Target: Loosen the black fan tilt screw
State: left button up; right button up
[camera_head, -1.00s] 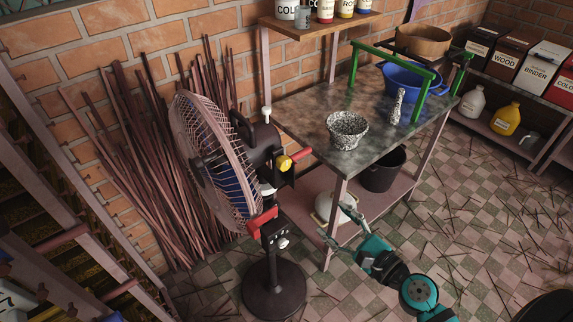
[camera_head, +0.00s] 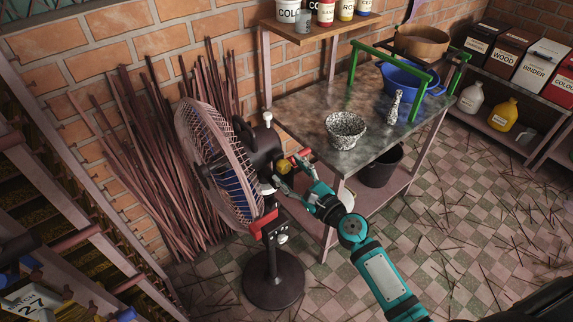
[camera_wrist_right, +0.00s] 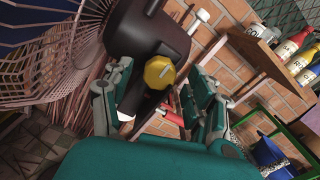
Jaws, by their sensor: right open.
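The fan (camera_head: 222,160) stands on a dark pole and round base, its cage facing left. Its dark motor housing (camera_head: 262,150) carries a yellow knob (camera_head: 283,166), which shows in the right wrist view (camera_wrist_right: 159,72). I cannot make out a separate black tilt screw; that part of the fan is partly hidden by my gripper. My right gripper (camera_head: 291,173) is open at the right side of the housing. In the wrist view its fingers (camera_wrist_right: 158,80) lie on either side of the yellow knob; I cannot tell whether they touch it. My left gripper is not in view.
A metal-topped table (camera_head: 290,107) with a speckled bowl (camera_head: 345,130) and a blue basin (camera_head: 405,82) stands close to the right of the fan. Thin sticks (camera_head: 150,170) lean on the brick wall behind. The checkered floor (camera_head: 450,200) at right has scattered sticks.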

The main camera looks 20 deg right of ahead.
jog(key=shift+x, duration=1)
jog(key=shift+d, duration=0.1)
jog(key=c, duration=1.2)
